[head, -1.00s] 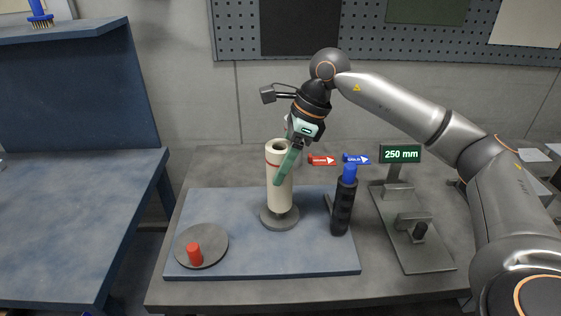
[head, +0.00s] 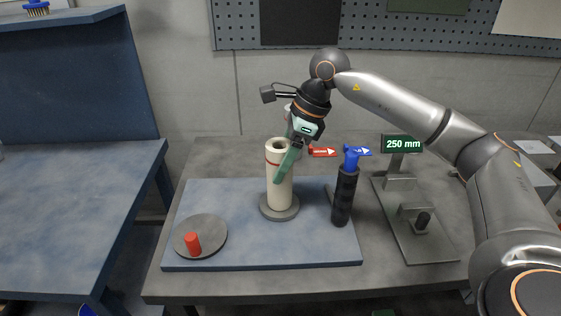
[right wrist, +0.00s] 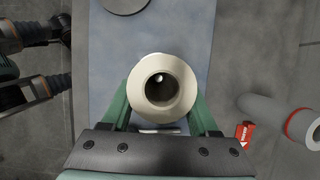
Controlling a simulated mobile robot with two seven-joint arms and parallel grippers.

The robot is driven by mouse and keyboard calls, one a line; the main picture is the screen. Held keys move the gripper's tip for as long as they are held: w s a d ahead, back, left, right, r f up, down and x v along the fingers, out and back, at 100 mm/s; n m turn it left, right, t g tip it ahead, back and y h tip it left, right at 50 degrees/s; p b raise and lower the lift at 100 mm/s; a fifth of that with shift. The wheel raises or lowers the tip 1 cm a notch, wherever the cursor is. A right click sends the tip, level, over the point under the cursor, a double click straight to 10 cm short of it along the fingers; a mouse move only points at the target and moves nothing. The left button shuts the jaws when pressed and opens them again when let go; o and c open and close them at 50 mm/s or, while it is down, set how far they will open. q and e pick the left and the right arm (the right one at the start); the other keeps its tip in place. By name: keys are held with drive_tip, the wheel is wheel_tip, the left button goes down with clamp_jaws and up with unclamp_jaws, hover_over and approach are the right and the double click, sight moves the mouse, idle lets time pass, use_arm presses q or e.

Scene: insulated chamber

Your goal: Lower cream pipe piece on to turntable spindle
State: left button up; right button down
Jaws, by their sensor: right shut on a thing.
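The cream pipe piece (head: 279,185) stands upright over the round grey turntable (head: 279,212), with a red line near its open top. Its lower end appears to meet the disc, and no spindle shows between them. My right gripper (head: 286,165) is shut on the upper part of the pipe, its green fingers on either side. In the right wrist view the pipe's open end (right wrist: 162,87) sits between the fingers, with a small bright spot inside the bore. The spindle is hidden in the head view.
A dark disc (head: 215,228) with a red peg (head: 193,243) lies at the mat's front left. A black ribbed cylinder with a blue top (head: 345,195) stands right of the turntable. A gauge stand reading 250 mm (head: 403,145) is further right. The mat's front middle (head: 270,250) is clear.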

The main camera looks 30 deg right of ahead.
use_arm(q)
drive_tip(key=shift+s+f, duration=0.15)
drive_tip(key=shift+f, duration=0.15)
use_arm(e)
drive_tip(key=shift+f, duration=0.1)
drive_tip(key=shift+c, duration=1.5)
unclamp_jaws()
use_arm(q)
drive_tip(key=shift+r, duration=0.15)
use_arm(e)
drive_tip(key=shift+o, duration=1.1)
use_arm(q)
drive_tip(key=shift+s+a+r+p, duration=0.2)
drive_tip(key=shift+a+p, duration=0.1)
drive_tip(key=shift+p, duration=0.15)
use_arm(e)
drive_tip(key=v, duration=1.2)
drive_tip(key=shift+r, duration=0.25)
